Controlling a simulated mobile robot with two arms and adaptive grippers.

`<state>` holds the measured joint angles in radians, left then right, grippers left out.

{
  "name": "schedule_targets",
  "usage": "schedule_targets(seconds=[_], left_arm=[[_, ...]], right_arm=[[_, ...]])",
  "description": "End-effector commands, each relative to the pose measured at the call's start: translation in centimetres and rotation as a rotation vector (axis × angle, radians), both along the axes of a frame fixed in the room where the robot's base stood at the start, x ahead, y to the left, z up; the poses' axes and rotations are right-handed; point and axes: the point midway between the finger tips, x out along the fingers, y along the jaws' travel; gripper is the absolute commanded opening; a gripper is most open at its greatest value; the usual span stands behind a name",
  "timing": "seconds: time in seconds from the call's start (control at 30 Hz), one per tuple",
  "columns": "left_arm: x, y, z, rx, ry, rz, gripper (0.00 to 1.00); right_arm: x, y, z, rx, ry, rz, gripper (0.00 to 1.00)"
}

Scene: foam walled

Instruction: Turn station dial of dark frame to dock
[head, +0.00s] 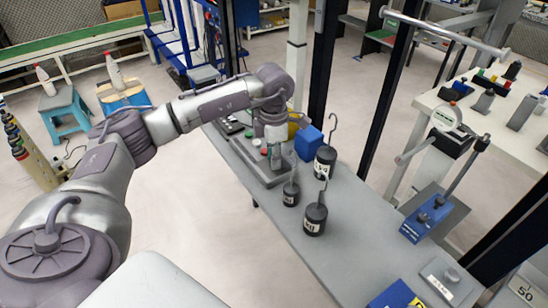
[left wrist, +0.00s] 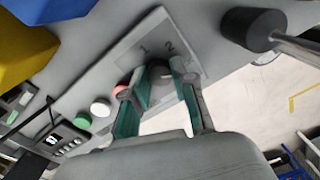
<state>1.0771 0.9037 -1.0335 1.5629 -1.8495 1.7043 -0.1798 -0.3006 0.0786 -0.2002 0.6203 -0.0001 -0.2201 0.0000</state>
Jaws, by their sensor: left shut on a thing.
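In the left wrist view, a dark grey round dial (left wrist: 160,76) sits on a light grey plate (left wrist: 125,53) marked with the numbers 1 and 2. My left gripper (left wrist: 162,78) is shut on the dial, one finger on each side, and partly hides it. In the head view, my left gripper (head: 274,160) points down onto the grey button panel (head: 249,158) on the table; the dial is hidden there by the gripper. My right gripper is not in view.
Hooked black weights (head: 315,218) stand close to the panel on the grey table (head: 345,258). A blue block (head: 308,143) is just behind it. Green and white buttons (left wrist: 101,108) lie beside the dial. A dark upright post (head: 385,85) rises behind the table.

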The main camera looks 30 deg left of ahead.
Motion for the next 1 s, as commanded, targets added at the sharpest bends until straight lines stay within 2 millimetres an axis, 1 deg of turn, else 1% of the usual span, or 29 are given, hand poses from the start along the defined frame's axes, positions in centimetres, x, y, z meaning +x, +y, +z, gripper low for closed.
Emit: schedule_targets(seconds=[0.2, 0.57, 0.6, 0.73, 1.0], left_arm=[[0.11, 0.04, 0.16, 0.000, -0.005, -0.030, 0.00], [0.11, 0.06, 0.18, 0.000, -0.005, -0.033, 0.00], [0.11, 0.06, 0.18, 0.000, -0.005, -0.033, 0.30], [0.08, 0.05, 0.13, 0.000, -0.003, -0.032, 0.51], [0.04, 0.02, 0.05, 0.000, -0.001, -0.032, 0.52]], right_arm=[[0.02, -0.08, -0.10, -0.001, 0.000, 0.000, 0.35], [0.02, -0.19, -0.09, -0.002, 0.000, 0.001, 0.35], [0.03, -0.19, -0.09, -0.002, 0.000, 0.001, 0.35], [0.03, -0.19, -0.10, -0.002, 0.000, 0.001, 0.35], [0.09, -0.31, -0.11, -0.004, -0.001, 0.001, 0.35]])
